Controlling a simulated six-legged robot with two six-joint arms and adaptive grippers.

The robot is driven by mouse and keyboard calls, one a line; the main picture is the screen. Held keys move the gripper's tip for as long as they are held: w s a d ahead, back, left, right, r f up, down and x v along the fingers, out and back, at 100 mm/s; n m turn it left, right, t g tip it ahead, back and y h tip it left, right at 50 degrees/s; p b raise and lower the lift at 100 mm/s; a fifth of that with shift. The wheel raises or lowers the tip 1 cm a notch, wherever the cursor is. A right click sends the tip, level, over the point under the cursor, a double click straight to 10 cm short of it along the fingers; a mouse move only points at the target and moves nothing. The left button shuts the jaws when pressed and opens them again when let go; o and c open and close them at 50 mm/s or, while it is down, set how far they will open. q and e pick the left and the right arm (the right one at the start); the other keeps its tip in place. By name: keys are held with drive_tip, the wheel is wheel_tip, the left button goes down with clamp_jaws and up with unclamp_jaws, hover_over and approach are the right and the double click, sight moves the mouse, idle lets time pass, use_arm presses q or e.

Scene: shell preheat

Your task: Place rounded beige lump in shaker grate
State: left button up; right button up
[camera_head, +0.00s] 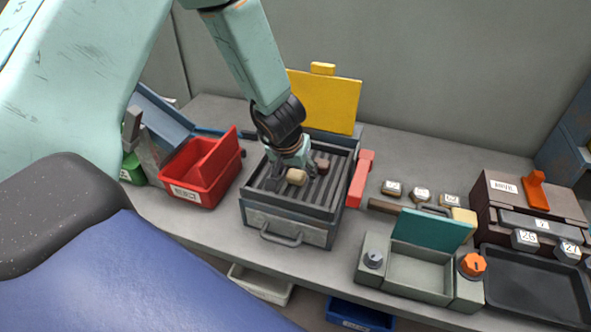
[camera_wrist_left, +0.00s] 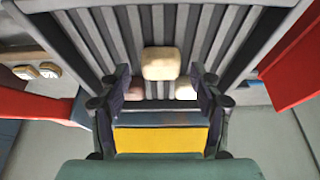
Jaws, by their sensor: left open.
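The rounded beige lump (camera_head: 297,177) is on the dark bars of the shaker grate (camera_head: 262,203), near its middle. My left gripper (camera_head: 293,175) is open just above the grate, pointing down, with its fingers either side of the lump. In the left wrist view the beige lump (camera_wrist_left: 162,62) shows over the grate bars, around the level of the open fingertips. A brown lump (camera_head: 322,166) also sits on the grate, behind and to the right. In the left wrist view, a paler lump (camera_wrist_left: 186,90) is partly hidden near a finger.
A red bin (camera_head: 190,190) stands left of the shaker and a red handle (camera_head: 361,180) is at its right. A yellow panel (camera_head: 325,103) rises behind. A grey box with a teal lid (camera_head: 432,230) and a black tray (camera_head: 535,285) lie to the right.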

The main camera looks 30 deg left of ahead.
use_arm(q)
drive_tip(key=a+p+v, duration=0.1)
drive_tip(key=p+v, duration=0.4)
drive_tip(key=v, duration=0.6)
drive_tip(key=s+d+f+g, duration=0.1)
drive_tip(key=s+d+f, duration=0.2)
drive_tip(key=s+f, duration=0.3)
drive_tip(key=s+d+f+m+g, duration=0.1)
drive_tip(key=s+f, duration=0.4)
drive_tip(key=s, duration=0.8)
drive_tip(key=s+d+f+m+g+h, duration=0.1)
drive_tip(key=s+d+f, duration=0.3)
drive_tip(key=s, duration=0.5)
wheel_tip(320, 180, down, 3)
drive_tip(key=shift+s+d+r+g+p, duration=0.15)
drive_tip(key=shift+s+d+g+p, duration=0.15)
drive_tip(key=shift+g, duration=0.4)
drive_tip(key=shift+w, duration=0.2)
drive_tip(key=shift+s, duration=0.1)
